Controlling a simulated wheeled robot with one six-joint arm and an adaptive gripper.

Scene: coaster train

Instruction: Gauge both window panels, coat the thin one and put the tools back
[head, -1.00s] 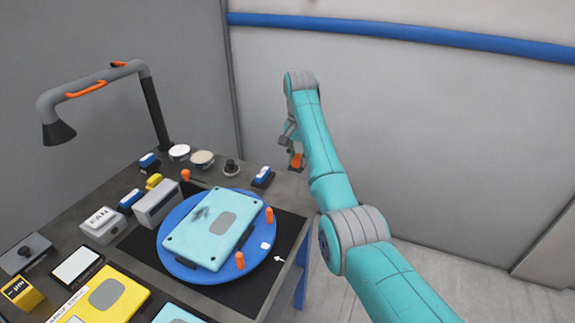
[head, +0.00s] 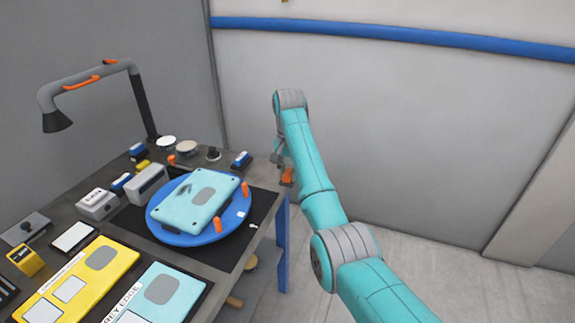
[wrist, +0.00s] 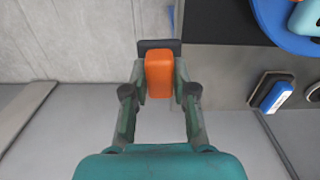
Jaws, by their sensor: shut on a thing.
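My gripper (wrist: 159,90) is shut on an orange-handled tool (wrist: 159,73) with a flat dark end (wrist: 159,47). In the head view the orange part (head: 287,176) shows below my wrist, off the table's right edge and apart from the turntable. A teal window panel (head: 186,215) with a grey window and a dark smudge lies on a blue round turntable (head: 163,234), among orange pegs. A yellow board (head: 123,256) and a teal board (head: 190,284), each with a grey patch, lie at the front. I cannot tell which panel is thin.
A grey lamp or fume arm (head: 90,78) stands at the back left. A box marked FAN (head: 97,204), blue-and-white blocks (head: 241,160), round discs (head: 188,147) and a yellow gauge-like box (head: 25,260) crowd the table. Open floor (head: 370,245) lies to the right.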

